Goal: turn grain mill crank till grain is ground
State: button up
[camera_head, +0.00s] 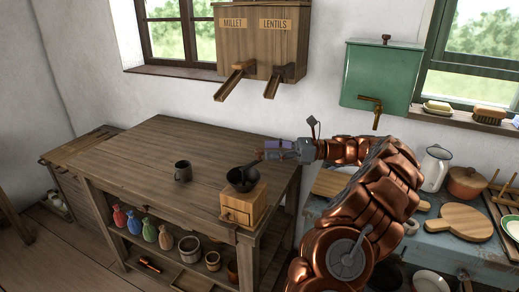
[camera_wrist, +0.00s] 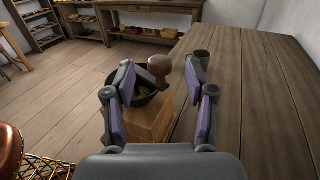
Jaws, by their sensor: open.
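The grain mill (camera_head: 241,208) is a wooden box with a small drawer and a dark bowl on top. It stands at the front right corner of the wooden table (camera_head: 150,150). It also shows below the fingers in the wrist view (camera_wrist: 150,122). The crank's brown wooden knob (camera_wrist: 159,67) stands over the dark bowl. My gripper (camera_head: 263,153) is just above and behind the mill; in the wrist view its two fingers (camera_wrist: 159,64) are apart, with the knob between their tips. No contact with the knob can be made out. Any grain in the bowl is hard to tell.
A dark mug (camera_head: 183,171) stands on the table left of the mill. Millet and lentil dispensers (camera_head: 258,45) hang on the wall behind. A blue side table (camera_head: 450,253) with boards and pots is at right. The table's left half is clear.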

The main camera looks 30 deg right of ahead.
aim_at(259, 149)
jog(key=x, duration=0.4)
jog(key=shift+w+a+f, duration=0.1)
grip_shut()
dwell(0.3)
